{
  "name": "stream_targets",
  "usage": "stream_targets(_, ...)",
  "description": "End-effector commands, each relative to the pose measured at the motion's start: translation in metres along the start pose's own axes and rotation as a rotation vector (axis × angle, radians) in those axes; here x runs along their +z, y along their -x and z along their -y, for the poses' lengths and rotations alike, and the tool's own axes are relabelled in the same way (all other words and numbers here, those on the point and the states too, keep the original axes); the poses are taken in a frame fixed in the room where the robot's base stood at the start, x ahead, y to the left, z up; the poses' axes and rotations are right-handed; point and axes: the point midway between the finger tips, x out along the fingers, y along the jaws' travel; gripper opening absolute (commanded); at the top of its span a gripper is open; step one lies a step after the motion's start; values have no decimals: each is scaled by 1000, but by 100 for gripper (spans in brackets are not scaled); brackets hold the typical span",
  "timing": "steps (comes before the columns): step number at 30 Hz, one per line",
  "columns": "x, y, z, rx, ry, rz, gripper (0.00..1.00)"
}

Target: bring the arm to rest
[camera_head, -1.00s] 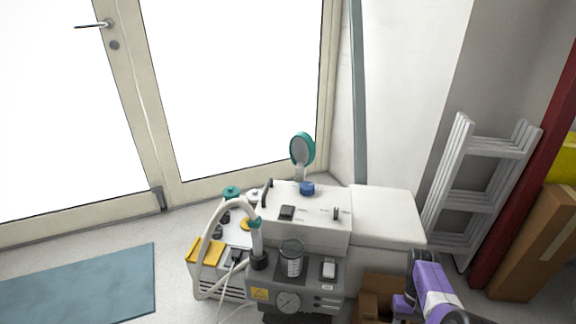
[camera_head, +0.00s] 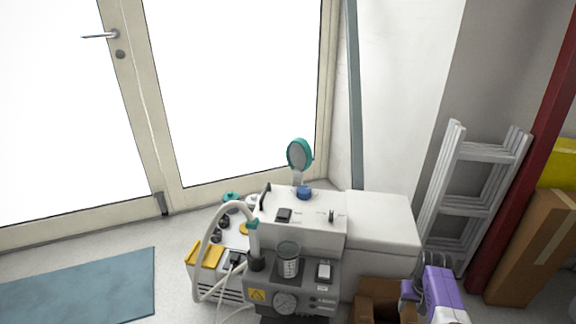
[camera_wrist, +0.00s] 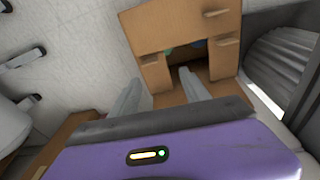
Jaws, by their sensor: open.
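My arm shows as a purple and dark part at the lower right of the head view, in front of a brown cardboard box (camera_head: 368,302). The fingers are not clear there. In the wrist view my gripper (camera_wrist: 160,88) shows two grey fingers standing well apart, with nothing between them.
A dental compressor (camera_head: 300,235) with hoses and a gauge stands left of my arm. A grey folded ladder (camera_head: 465,190) and a red post (camera_head: 520,150) are at right. A blue mat (camera_head: 80,288) lies on clear floor at left.

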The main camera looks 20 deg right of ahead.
Motion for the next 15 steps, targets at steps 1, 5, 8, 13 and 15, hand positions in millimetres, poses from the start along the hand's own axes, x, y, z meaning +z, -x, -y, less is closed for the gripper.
stream_targets(1, -6, -1, -2, 10, 0, -62, 55)
stream_targets(5, -22, 1, -4, 35, 4, -248, 55)
stream_targets(8, -25, 8, 1, 49, 23, -403, 55)
stream_targets(13, -8, 32, 19, 49, 76, -646, 55)
stream_targets(15, 6, 46, 29, 41, 101, -734, 55)
